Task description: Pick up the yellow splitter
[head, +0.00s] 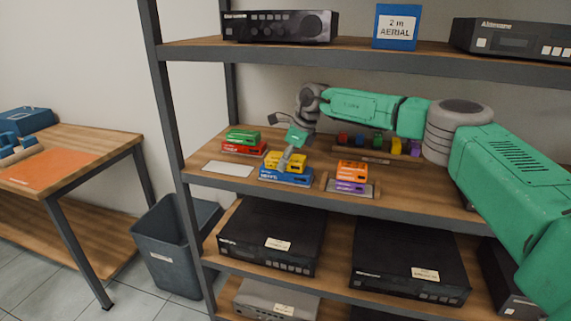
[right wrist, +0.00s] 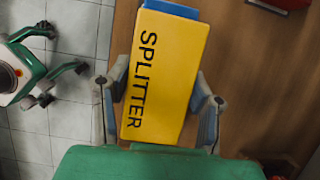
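The yellow splitter (head: 287,160) is a flat box lying on a blue box (head: 286,176) on the middle shelf. In the right wrist view the splitter (right wrist: 166,70) shows its black lettering, with a bit of the blue box (right wrist: 172,8) beyond its far end. My right gripper (head: 287,158) reaches down over the splitter in the head view. In the right wrist view its two fingers (right wrist: 162,90) stand on either side of the splitter, with narrow gaps, so it looks open around it. My left gripper is not in the head view.
Green and red boxes (head: 242,142) stand to the left, behind a white card (head: 228,169). Orange and purple boxes (head: 351,178) stand to the right. Several small coloured items sit on a rack (head: 376,154) behind. The upper shelf (head: 350,50) hangs above my arm.

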